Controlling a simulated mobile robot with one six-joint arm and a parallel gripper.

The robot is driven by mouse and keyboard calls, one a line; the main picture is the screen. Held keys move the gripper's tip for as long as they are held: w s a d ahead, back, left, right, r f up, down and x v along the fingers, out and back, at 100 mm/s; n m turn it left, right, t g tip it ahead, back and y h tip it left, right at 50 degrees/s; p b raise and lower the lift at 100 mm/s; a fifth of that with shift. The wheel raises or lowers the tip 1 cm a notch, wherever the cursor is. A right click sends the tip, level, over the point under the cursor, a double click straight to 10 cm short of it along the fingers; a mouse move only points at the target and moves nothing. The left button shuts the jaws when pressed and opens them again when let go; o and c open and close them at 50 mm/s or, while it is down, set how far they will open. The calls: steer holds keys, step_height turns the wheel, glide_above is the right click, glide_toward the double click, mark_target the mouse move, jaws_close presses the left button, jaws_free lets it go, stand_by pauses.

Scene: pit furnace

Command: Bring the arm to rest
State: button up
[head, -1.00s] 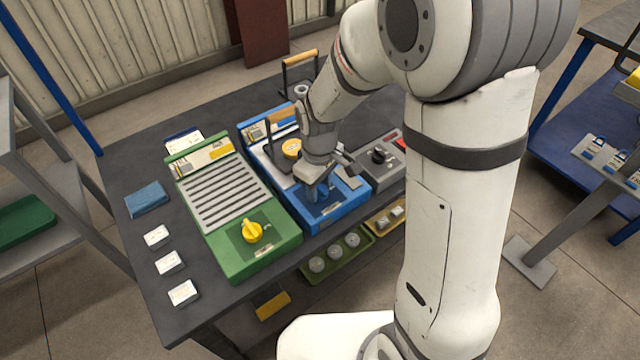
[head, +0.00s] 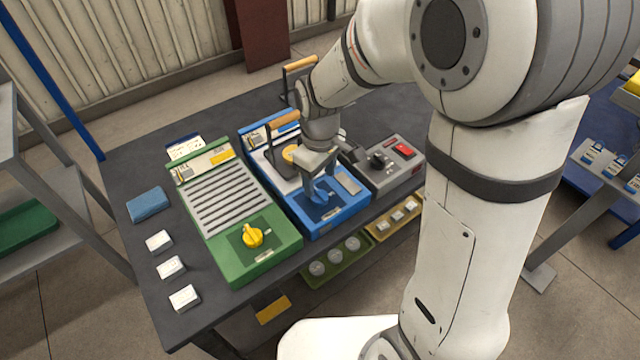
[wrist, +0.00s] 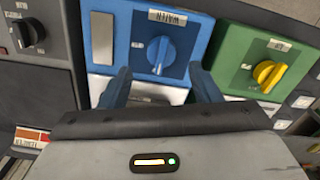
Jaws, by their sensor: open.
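My gripper (head: 318,180) is over the front part of the blue unit (head: 352,219) on the dark table. In the wrist view my gripper (wrist: 160,85) has its two dark blue fingers apart and nothing between them. A blue knob (wrist: 157,54) on the blue unit, under a label reading WATER, shows just beyond the fingertips. In the head view the wrist and fingers partly hide this knob. My arm reaches in from the right, bent over the table.
The green unit (head: 262,262) with a yellow knob (head: 252,236) stands left of the blue one. A grey control box (head: 390,180) with a red switch stands right. Upright wooden-handled levers (head: 285,119) rise close behind my gripper. White blocks and a blue pad (head: 148,204) lie left.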

steer(key=shift+r, duration=1.2)
steer(key=s+d+r+m+t+p, duration=0.2)
steer(key=s+d+r+m+p, duration=0.6)
steer(key=s+d+r, duration=0.5)
step_height(320, 180, up, 3)
steer(key=shift+r+m+t, duration=0.1)
steer(key=shift+m+t, duration=0.2)
steer(key=shift+m, duration=0.7)
